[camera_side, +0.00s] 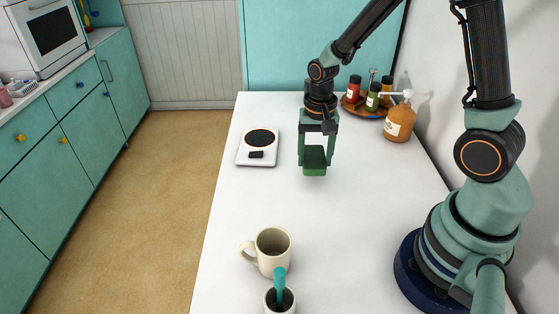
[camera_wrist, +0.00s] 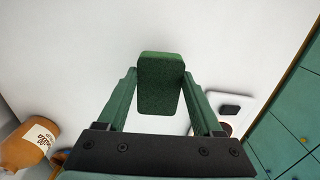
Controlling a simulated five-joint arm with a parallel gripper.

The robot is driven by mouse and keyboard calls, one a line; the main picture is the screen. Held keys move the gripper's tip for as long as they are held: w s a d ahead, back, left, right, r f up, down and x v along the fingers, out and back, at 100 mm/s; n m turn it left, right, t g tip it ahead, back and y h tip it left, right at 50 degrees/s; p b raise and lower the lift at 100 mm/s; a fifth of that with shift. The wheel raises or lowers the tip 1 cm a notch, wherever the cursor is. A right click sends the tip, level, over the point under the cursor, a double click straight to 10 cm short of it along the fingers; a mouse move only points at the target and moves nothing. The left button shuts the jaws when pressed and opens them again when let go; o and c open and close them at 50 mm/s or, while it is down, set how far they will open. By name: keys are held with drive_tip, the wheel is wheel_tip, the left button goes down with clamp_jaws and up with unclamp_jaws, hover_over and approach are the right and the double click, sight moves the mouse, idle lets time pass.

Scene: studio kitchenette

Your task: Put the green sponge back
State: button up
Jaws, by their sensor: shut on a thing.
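The green sponge (camera_side: 314,163) is a small dark green block between the fingers of my gripper (camera_side: 317,156). It also shows in the wrist view (camera_wrist: 161,82), upright between the two green fingers of my gripper (camera_wrist: 161,92). My gripper is shut on it and points down over the white counter. In the side view the sponge appears to be near the counter surface; I cannot tell whether it touches it. No holder for the sponge can be made out in either view.
A white scale (camera_side: 257,159) lies left of my gripper. A brown pump bottle (camera_side: 399,124) and a tray (camera_side: 366,113) with several small bottles stand behind right. A cream mug (camera_side: 273,248) and a cup (camera_side: 279,303) with a teal thing in it stand in front. The counter between is clear.

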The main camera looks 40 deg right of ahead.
sight(315, 160)
drive_tip(key=shift+f, duration=1.95)
drive_tip(key=shift+f, duration=0.1)
drive_tip(key=o, duration=1.3)
wheel_tip(315, 160, up, 13)
drive_tip(key=shift+f, duration=0.2)
drive_tip(key=shift+s+a+r+n+t, duration=0.5)
drive_tip(key=shift+s+r+n+t, duration=0.5)
drive_tip(key=shift+r+n, duration=0.7)
drive_tip(key=shift+s+a+r+n+t, duration=0.45)
drive_tip(key=shift+s+r+n+t, duration=0.6)
drive_tip(key=shift+r, duration=0.9)
drive_tip(key=shift+s+a+r+n+t, duration=0.5)
drive_tip(key=shift+s+r+n+t, duration=0.45)
drive_tip(key=shift+r+n, duration=0.85)
drive_tip(key=shift+s, duration=0.15)
